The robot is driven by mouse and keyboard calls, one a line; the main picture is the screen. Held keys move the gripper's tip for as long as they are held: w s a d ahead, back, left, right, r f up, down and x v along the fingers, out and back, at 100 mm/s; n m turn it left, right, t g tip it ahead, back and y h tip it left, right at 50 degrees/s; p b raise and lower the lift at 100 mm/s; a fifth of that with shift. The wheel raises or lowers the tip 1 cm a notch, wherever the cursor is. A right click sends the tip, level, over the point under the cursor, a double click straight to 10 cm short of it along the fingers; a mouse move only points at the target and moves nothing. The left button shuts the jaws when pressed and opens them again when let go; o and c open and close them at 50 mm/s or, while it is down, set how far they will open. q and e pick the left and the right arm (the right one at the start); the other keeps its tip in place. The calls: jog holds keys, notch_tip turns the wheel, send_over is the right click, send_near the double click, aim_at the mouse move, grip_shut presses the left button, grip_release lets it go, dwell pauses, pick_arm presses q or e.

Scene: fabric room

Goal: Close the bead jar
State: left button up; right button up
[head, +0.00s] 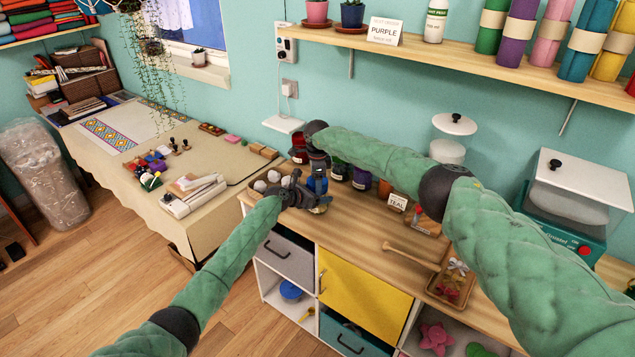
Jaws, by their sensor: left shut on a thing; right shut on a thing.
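The bead jar (320,208) is at the left part of the wooden counter, small and partly hidden by my grippers; its lower part looks yellowish. My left gripper (304,197) reaches in from the lower left and is shut on the jar's side. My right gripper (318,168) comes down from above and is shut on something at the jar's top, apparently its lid. A blue patch (318,184) shows between the grippers; I cannot tell whether it belongs to the jar or to a bottle behind. Whether the lid sits flush is hidden.
Dark dye jars (361,179) stand along the wall behind. White balls (273,176) lie in a tray to the left. A "TEAL" card (397,202), a wooden mallet (408,250) and a wooden tray (437,289) are to the right. The counter front (345,235) is clear.

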jog(key=o, duration=1.1)
jog(key=shift+a+r, duration=0.1)
jog(key=shift+r, duration=2.2)
jog(key=shift+c, duration=0.4)
